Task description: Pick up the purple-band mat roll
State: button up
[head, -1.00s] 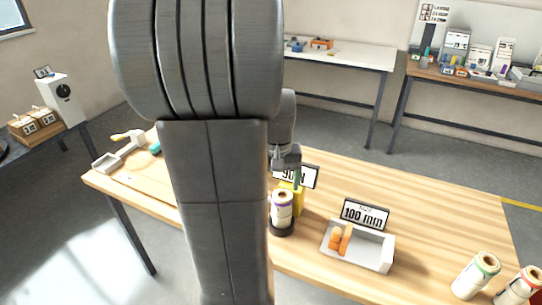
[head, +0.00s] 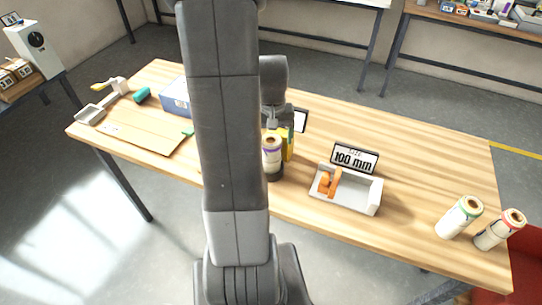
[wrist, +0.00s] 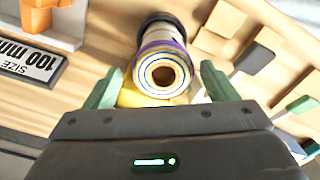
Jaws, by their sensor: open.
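The purple-band mat roll (head: 271,150) stands upright in a dark round holder (head: 274,173) near the table's front edge, partly beside my arm. In the wrist view the roll (wrist: 162,66) shows its open end with a purple band around it. My gripper (wrist: 158,85) is open, its two green fingers apart on either side of the roll's near end. A yellow thing (head: 286,142) stands just behind the roll. In the head view my arm hides part of the gripper, and whether the fingers touch the roll cannot be told.
A white tray (head: 368,195) with orange pieces stands to the right, before a "100 mm" sign (head: 355,158). A green-band roll (head: 460,217) and a red-band roll (head: 499,229) stand at the far right. A cardboard sheet (head: 145,128) lies at left.

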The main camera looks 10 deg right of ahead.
aim_at(271, 157)
jog(key=shift+a+f+p, duration=0.15)
jog(key=shift+f+p, duration=0.15)
jog(key=shift+f, duration=1.8)
jog(key=c, duration=1.3)
jog(key=shift+r, duration=0.15)
